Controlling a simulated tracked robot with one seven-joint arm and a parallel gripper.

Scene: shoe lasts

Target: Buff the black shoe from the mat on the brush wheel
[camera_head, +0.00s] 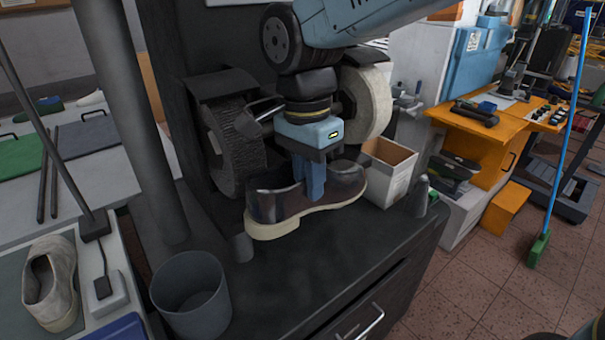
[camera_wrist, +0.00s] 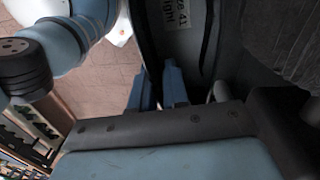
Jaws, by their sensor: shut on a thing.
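The black shoe (camera_head: 290,205), with a dark glossy upper and cream sole, is in my gripper (camera_head: 316,180) above the front of the dark bench. Its fingers are shut on the shoe's side wall near the opening. I cannot tell whether the sole touches the bench. In the wrist view, the fingers of my gripper (camera_wrist: 157,88) stand by the dark shoe (camera_wrist: 195,55), whose inside label (camera_wrist: 182,14) shows. The dark bristled brush wheel (camera_head: 236,150) is behind and left of the shoe, seemingly apart from it. A pale wheel (camera_head: 368,102) is at the machine's right.
A grey bin (camera_head: 190,293) stands at the front left. A pale shoe (camera_head: 50,283) lies on a mat beside it. An open white box (camera_head: 388,172) and a small grey cone (camera_head: 421,197) are right of the held shoe. The bench front (camera_head: 350,250) is clear.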

